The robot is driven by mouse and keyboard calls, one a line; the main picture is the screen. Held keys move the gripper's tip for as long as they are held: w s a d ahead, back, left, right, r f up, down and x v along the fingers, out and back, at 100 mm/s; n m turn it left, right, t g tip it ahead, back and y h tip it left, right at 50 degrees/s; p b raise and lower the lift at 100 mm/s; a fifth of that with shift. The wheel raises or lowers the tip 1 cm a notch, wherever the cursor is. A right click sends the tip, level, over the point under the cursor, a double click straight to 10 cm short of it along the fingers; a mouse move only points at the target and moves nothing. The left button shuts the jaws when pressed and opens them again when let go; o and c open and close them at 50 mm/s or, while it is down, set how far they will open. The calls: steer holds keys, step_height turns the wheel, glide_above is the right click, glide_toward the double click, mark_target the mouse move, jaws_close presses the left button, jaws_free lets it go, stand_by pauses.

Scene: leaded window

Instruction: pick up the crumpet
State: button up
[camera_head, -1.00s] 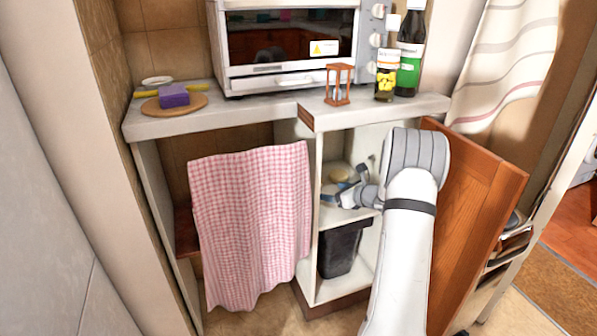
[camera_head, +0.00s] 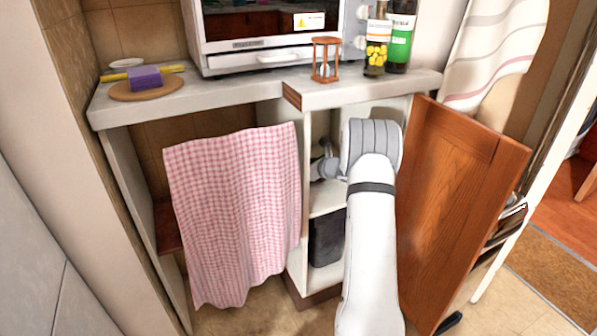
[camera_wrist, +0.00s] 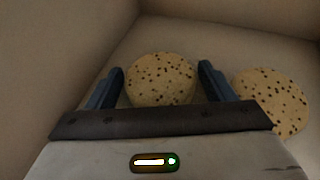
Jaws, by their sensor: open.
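In the wrist view a pale, round, dark-speckled crumpet (camera_wrist: 160,72) lies on a cupboard shelf, between the two blue fingers of my gripper (camera_wrist: 161,68). The fingers are open, one on each side of it, with small gaps showing. Its near edge is hidden by the gripper's body. A second similar speckled round (camera_wrist: 272,103) lies to the right, outside the right finger, partly covered by the gripper. In the head view my gripper (camera_head: 322,165) is inside the open cupboard, mostly hidden by my wrist and the cupboard's side panel. No crumpet shows there.
Cupboard walls stand close at the left and back in the wrist view. The wooden door (camera_head: 455,190) stands open to the right of my arm. A dark bin (camera_head: 327,238) sits on the shelf below. A checked cloth (camera_head: 235,215) hangs at left; an hourglass (camera_head: 326,60) stands above.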

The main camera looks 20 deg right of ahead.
steer(key=shift+c, duration=0.4)
steer(key=c, duration=0.7)
steer(key=shift+r, duration=0.1)
